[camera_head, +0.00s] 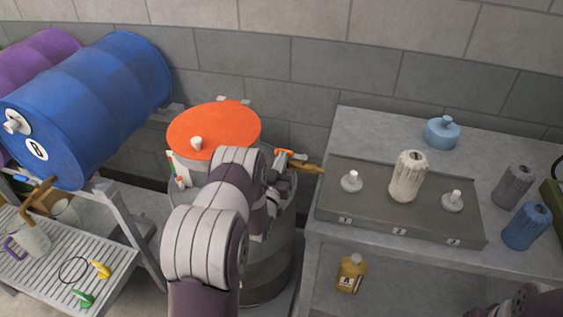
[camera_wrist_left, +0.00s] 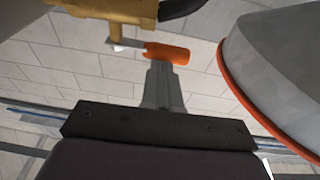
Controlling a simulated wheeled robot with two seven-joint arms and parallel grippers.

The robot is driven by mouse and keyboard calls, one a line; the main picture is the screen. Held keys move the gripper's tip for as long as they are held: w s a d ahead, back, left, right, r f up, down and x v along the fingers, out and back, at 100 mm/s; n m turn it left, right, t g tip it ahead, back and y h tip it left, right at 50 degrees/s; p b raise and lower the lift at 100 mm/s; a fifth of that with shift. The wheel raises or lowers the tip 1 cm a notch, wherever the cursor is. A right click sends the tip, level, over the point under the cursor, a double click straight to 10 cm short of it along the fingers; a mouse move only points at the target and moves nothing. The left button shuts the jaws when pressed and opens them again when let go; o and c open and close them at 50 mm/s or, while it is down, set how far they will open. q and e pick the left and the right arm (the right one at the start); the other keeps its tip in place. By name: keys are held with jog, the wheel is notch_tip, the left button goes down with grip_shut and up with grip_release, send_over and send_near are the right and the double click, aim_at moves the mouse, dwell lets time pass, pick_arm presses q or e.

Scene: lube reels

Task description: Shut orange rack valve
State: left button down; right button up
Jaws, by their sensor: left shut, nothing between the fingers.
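The orange drum (camera_head: 213,130) stands behind my left arm, and its orange rim also shows in the left wrist view (camera_wrist_left: 250,103). A brass valve (camera_head: 308,167) with an orange lever (camera_head: 286,153) sits to the right of it. In the left wrist view the brass body (camera_wrist_left: 108,12) is at the top and the orange lever handle (camera_wrist_left: 168,53) is below it. My left gripper (camera_wrist_left: 160,66) is shut and empty, its fingertips right at the handle; I cannot tell if they touch. My right gripper is not in view.
A block wall is behind.

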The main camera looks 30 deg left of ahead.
pick_arm(q)
jog(key=w+m+h+b, duration=0.1)
jog(key=h+b, duration=0.1)
jog(key=w+a+m+h+b, duration=0.1)
jog(key=h+b, duration=0.1)
jog(key=w+a+m+h+b, duration=0.1)
jog(key=m+h+b, duration=0.1)
jog(key=h+b, duration=0.1)
jog(key=shift+w+a+f, duration=0.25)
jog(key=m+h+b, duration=0.1)
jog(key=w+h, duration=0.1)
jog(key=h, duration=0.1)
jog(key=shift+a+m+b, duration=0.2)
jog(key=shift+m+b, duration=0.2)
jog(key=shift+f+b+x, duration=0.45)
jog(key=shift+b+x, duration=1)
jog(key=shift+x, duration=0.5)
jog(key=v, duration=1.2)
jog(key=shift+s+a+r+b, duration=0.2)
jog(key=shift+a+r+b, duration=0.05)
jog(key=shift+r+b, duration=0.1)
